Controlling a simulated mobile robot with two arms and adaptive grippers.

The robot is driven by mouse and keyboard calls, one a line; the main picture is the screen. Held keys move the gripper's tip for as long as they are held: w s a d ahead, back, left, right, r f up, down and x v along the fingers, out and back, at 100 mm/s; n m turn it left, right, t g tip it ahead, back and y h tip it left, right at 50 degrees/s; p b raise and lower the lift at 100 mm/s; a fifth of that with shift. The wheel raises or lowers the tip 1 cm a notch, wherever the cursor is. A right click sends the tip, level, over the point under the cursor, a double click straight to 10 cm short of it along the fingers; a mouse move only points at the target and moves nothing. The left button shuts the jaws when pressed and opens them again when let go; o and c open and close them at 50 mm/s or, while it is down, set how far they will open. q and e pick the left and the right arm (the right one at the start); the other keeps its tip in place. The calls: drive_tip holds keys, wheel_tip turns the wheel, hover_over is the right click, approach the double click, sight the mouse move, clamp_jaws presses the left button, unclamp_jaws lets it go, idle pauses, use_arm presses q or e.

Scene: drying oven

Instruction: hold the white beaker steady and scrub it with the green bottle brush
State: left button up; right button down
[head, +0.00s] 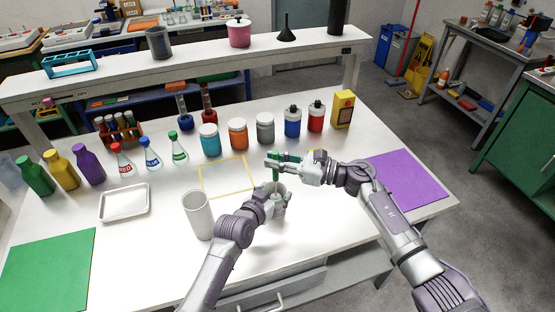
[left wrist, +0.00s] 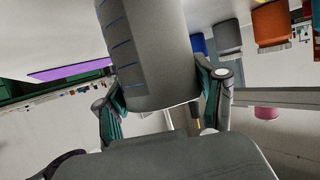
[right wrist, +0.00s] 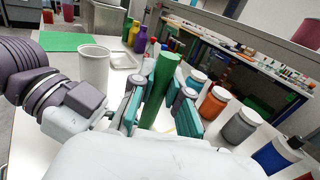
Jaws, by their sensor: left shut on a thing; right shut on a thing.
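My left gripper (head: 276,204) is shut on the white beaker, near the table's front edge. In the left wrist view the beaker (left wrist: 155,50) looks grey in shade, with blue graduation lines, between the two fingers. My right gripper (head: 284,164) is just above it, shut on the green bottle brush. The brush's green handle (right wrist: 161,88) stands between the fingers in the right wrist view. In the head view the brush (head: 275,174) points down to the beaker's mouth. Its lower end is hidden, so I cannot tell how deep it sits.
A tall white cylinder (head: 198,214) stands left of my left gripper. A white tray (head: 125,202), a green mat (head: 47,271) and a purple mat (head: 408,177) lie on the table. A yellow-outlined square (head: 226,178) is empty. Jars and bottles line the back.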

drive_tip(key=shift+a, duration=0.15)
drive_tip(key=shift+s+a, duration=0.25)
drive_tip(key=shift+s, duration=0.3)
idle(1.6)
drive_tip(key=shift+w+d, duration=0.25)
drive_tip(key=shift+w, duration=0.25)
drive_tip(key=shift+w+a, duration=0.2)
drive_tip(key=shift+w, duration=0.3)
idle(0.5)
